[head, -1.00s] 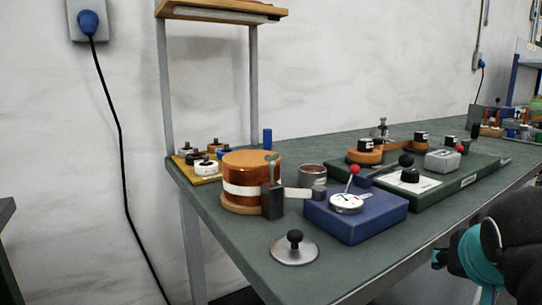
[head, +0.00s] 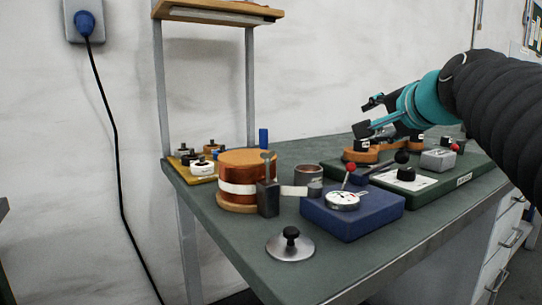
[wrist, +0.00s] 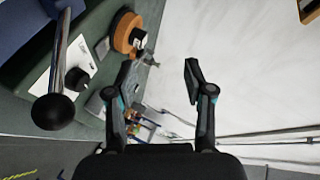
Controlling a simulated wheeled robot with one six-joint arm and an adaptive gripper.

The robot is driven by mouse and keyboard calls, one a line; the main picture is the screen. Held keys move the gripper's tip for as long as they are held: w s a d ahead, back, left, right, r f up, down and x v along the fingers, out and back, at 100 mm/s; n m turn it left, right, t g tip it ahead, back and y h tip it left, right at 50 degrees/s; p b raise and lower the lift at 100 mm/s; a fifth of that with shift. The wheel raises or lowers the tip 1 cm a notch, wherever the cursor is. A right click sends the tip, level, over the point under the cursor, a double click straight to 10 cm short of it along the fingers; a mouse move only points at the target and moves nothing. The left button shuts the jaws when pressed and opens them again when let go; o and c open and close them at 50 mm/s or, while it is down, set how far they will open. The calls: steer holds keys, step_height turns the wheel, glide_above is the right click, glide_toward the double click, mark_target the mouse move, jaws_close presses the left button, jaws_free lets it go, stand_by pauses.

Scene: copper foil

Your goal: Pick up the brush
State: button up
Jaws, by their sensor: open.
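I cannot pick out a brush for certain in either view. My gripper (head: 368,117) is open and empty, raised over the back right part of the workbench (head: 235,235) in the head view. Its fingers point left, above or in front of the orange-brown round pieces (head: 361,155); the exact height is unclear. In the wrist view the two fingers of my gripper (wrist: 160,70) stand wide apart with nothing between them. My arm hides part of the bench's right end.
A copper foil roll (head: 240,167), a blue box with a dial (head: 345,216) and a knobbed metal disc (head: 289,248) stand on the bench. The green base (head: 440,188) carries a ball-ended lever (wrist: 52,110). A shelf (head: 215,11) stands at the back left.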

steer(key=w+a+f+m+g+y, duration=0.2)
steer(key=w+a+m+y, duration=0.2)
steer(key=w+a+m, duration=0.35)
steer(key=m+g+y, duration=0.2)
steer(key=m+y, duration=0.1)
steer(key=m, duration=0.5)
glide_toward(266, 138)
steer(key=x, duration=0.4)
steer(key=shift+w+a+f, duration=0.3)
steer(key=shift+w+a, duration=0.05)
steer(key=shift+w, duration=0.05)
steer(key=shift+x, duration=3.05)
jaws_close()
